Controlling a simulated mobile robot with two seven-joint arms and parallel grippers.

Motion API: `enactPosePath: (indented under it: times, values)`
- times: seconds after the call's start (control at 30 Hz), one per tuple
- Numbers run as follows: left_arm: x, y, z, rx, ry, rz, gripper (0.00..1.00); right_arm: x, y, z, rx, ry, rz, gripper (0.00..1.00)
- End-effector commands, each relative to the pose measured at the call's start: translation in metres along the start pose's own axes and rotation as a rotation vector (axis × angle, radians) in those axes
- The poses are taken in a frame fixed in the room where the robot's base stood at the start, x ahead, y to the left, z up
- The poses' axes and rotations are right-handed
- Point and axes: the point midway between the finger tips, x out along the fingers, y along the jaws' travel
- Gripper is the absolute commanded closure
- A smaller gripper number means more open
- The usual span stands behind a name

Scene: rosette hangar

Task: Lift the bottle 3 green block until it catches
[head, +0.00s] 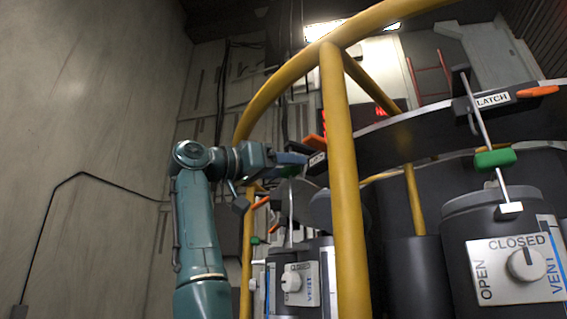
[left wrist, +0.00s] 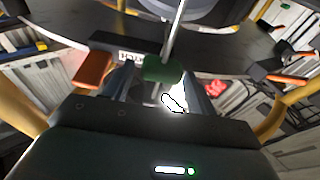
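In the left wrist view a green block (left wrist: 163,70) sits on a thin upright metal rod, in front of a dark latch plate (left wrist: 128,57). My left gripper (left wrist: 158,78) has its two fingers apart, one on each side of the block, with a gap showing at the left finger. Whether the fingers reach around the block or stop short of it is hard to tell. No bottle number is readable. My right gripper is not in view.
A yellow post (head: 345,200) and curved yellow rail stand close to the right of my left arm. Another green block (head: 494,159) hangs on a rod at the right, above a bottle with a vent knob (head: 525,264).

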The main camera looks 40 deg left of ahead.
Motion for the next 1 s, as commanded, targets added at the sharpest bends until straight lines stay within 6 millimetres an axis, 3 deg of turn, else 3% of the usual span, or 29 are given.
enactPosePath:
  times: [0.37, 1.0]
  values:
    - [-0.004, 0.0, 0.002, 0.0, -0.001, 0.0, 0.38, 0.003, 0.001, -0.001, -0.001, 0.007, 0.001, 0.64]
    - [-0.056, -0.001, 0.002, -0.001, -0.001, 0.0, 0.38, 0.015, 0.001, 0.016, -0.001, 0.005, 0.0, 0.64]
